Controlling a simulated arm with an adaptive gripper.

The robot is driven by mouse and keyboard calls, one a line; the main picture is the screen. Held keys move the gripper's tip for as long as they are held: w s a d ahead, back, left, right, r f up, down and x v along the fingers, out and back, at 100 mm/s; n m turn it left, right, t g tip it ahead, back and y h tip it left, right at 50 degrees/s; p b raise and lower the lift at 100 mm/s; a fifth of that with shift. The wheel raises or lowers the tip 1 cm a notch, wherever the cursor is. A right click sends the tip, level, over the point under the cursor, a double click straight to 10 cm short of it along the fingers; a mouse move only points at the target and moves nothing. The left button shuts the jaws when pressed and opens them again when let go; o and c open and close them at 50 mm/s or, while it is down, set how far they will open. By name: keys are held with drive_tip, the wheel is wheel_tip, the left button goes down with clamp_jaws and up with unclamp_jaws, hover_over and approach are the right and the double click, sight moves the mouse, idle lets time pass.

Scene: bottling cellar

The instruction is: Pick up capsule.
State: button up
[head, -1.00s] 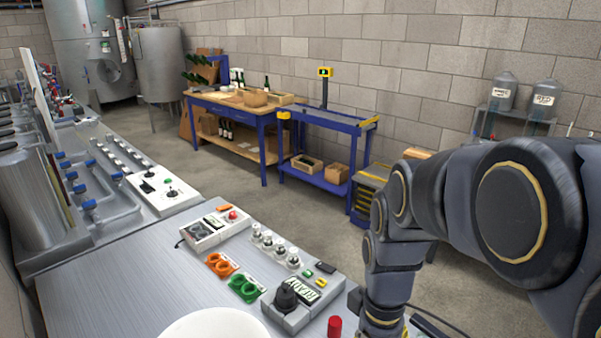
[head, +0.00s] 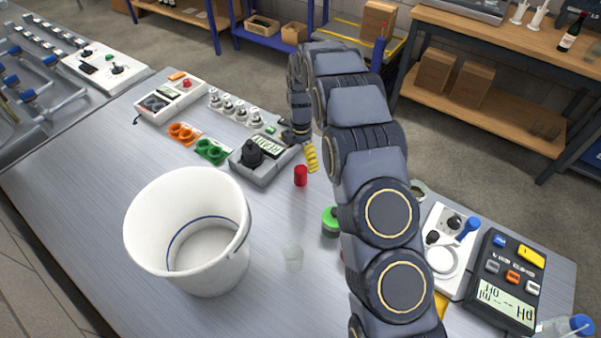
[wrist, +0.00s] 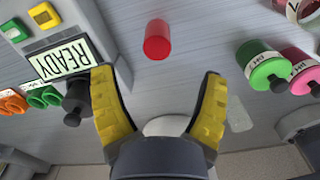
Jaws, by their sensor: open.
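The capsule, a small red cylinder (head: 300,176), stands upright on the grey metal bench (head: 105,185), to the right of the READY device. In the wrist view the red capsule (wrist: 157,40) lies ahead of my gripper (wrist: 158,77), roughly centred between the line of the two fingers and clear of both. My gripper is open and empty, with yellow ribbed finger pads. In the head view one yellow finger (head: 311,157) shows just behind the capsule; the rest is partly hidden by my arm.
The READY device (head: 265,160) with a black knob stands close left of the gripper. Orange rings (head: 182,133) and green rings (head: 211,150) lie left. Bench between bucket and capsule is clear.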

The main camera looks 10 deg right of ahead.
sight(301, 169)
drive_tip(key=f, duration=0.7)
drive_tip(key=shift+w+f, duration=0.2)
drive_tip(key=c, duration=0.8)
drive_tip(key=shift+o, duration=0.2)
